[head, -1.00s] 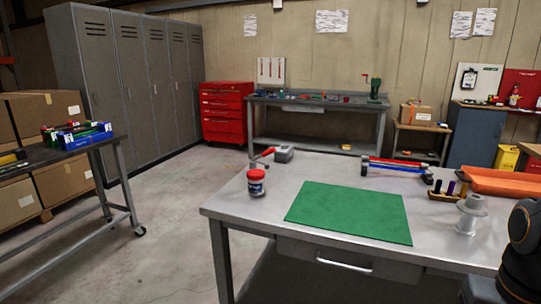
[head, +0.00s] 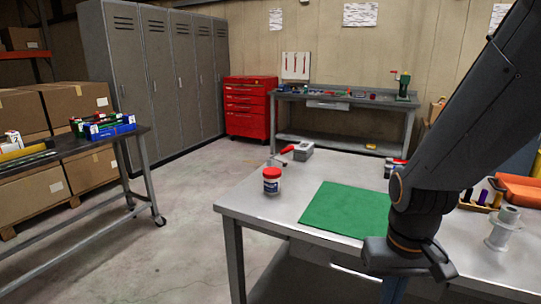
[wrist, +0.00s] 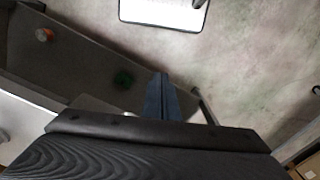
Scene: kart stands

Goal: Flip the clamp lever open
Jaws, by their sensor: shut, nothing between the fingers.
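The clamp, a grey block (head: 303,152) with a red-handled lever (head: 287,149), sits at the far left corner of the metal table. The lever sticks out to the left of the block, low over the table's edge. I cannot tell its exact angle. In the wrist view my gripper (wrist: 162,96) is shut and empty, its fingers together. In the head view my arm hangs over the right front of the table, well to the right of the clamp and apart from it. The clamp cannot be made out in the wrist view.
A green mat (head: 345,209) lies mid-table. The floor left of the table is open.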

